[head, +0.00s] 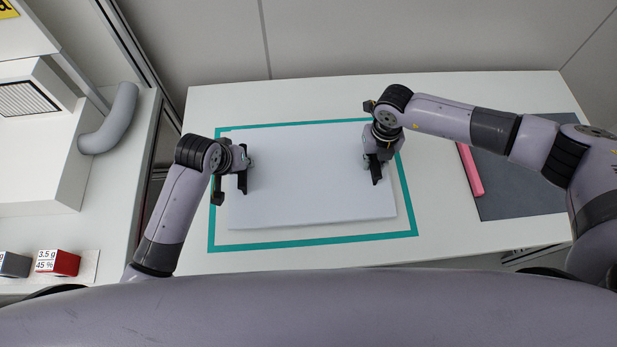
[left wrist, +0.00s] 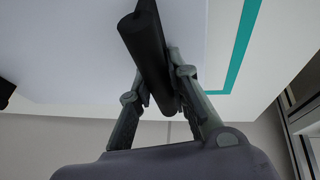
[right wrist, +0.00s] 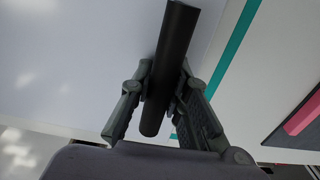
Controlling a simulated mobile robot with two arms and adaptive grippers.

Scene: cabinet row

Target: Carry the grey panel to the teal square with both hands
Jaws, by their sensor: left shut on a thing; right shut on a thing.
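The grey panel (head: 310,180) looks pale, almost white, and lies flat within the teal square (head: 330,241), a taped outline on the white table. A wider strip of table shows at its right and front than at its back edge. My left gripper (head: 231,184) is shut on a black bar handle (left wrist: 146,45) at the panel's left side. My right gripper (head: 375,166) is shut on a matching handle (right wrist: 172,60) at the right side. I cannot tell whether the panel touches the table or hangs just above it.
A dark grey mat (head: 515,190) with a pink bar (head: 470,170) lies on the table's right. Left, a separate counter holds a white unit with a grey pipe (head: 108,120) and small red (head: 58,263) and grey (head: 14,265) boxes. A wall stands behind the table.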

